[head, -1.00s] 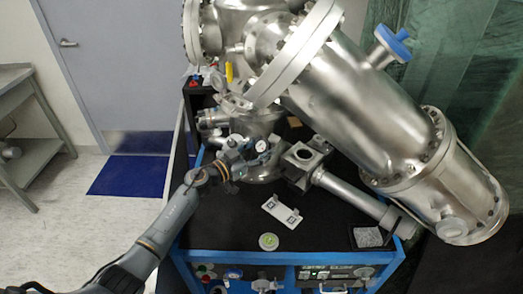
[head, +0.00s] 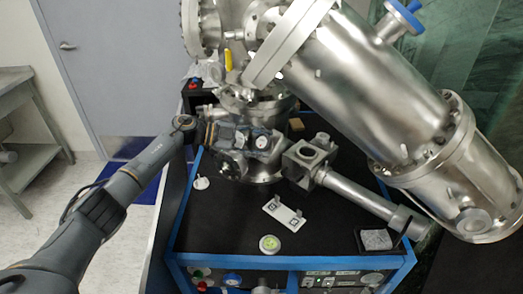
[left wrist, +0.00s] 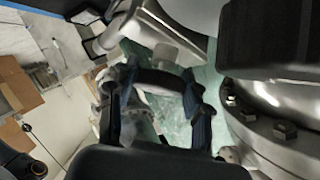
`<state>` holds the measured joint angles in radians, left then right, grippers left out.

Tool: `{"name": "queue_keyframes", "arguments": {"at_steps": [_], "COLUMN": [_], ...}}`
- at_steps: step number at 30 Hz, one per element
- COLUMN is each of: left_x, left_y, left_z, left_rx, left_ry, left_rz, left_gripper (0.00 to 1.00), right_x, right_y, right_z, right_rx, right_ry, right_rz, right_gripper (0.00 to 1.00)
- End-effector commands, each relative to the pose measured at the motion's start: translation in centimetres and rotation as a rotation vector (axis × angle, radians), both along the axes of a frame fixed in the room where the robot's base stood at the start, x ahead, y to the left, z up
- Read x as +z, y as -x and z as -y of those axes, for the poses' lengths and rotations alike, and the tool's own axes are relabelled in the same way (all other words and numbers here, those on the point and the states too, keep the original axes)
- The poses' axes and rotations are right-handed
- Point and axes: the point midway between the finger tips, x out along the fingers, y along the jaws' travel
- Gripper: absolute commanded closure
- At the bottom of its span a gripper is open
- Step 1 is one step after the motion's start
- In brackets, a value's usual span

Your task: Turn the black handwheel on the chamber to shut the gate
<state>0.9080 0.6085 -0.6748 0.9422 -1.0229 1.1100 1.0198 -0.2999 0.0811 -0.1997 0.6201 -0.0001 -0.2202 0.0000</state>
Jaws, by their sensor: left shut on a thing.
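My left gripper (head: 266,143) is at the small steel chamber (head: 256,178), reaching it from the left. In the left wrist view, its two fingers (left wrist: 160,108) stand either side of a dark curved bar, which looks like part of the rim of the black handwheel (left wrist: 160,80). The gripper is shut on it. In the head view the wheel is hidden behind the gripper or too dark to make out. My right gripper is not in view.
A large tilted steel cylinder (head: 355,85) hangs over the right side. A steel tube (head: 360,190) runs along the black bench top (head: 330,235). A white plate (head: 284,212) and a round green-topped level (head: 269,243) lie in front. A grey door (head: 105,60) stands behind.

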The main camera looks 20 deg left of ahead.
Motion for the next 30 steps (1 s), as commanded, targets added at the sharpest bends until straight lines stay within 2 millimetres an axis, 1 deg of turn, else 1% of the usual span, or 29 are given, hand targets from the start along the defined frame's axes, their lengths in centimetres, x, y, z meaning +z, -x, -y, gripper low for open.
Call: {"name": "queue_keyframes", "arguments": {"at_steps": [1, 3, 12, 21, 30], "left_x": [-0.3, -0.3, -0.1, 0.0, 0.0], "left_y": [-0.2, -0.2, -0.2, -0.2, -0.1], "left_z": [-0.1, -0.1, 0.0, 0.1, 0.1], "left_rx": [-0.027, -0.07, -0.216, -0.288, -0.301], "left_ry": [-0.029, -0.068, -0.199, -0.263, -0.275], "left_rz": [0.016, 0.033, 0.093, 0.122, 0.127], "left_gripper": [0.82, 0.82, 0.82, 0.82, 0.82], "right_x": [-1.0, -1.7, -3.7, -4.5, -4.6], "right_y": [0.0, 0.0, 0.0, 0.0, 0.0], "right_z": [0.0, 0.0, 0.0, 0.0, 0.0], "right_rx": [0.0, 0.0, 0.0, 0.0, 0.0], "right_ry": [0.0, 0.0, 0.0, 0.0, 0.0], "right_rz": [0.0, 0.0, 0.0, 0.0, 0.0], "right_gripper": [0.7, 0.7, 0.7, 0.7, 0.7]}}
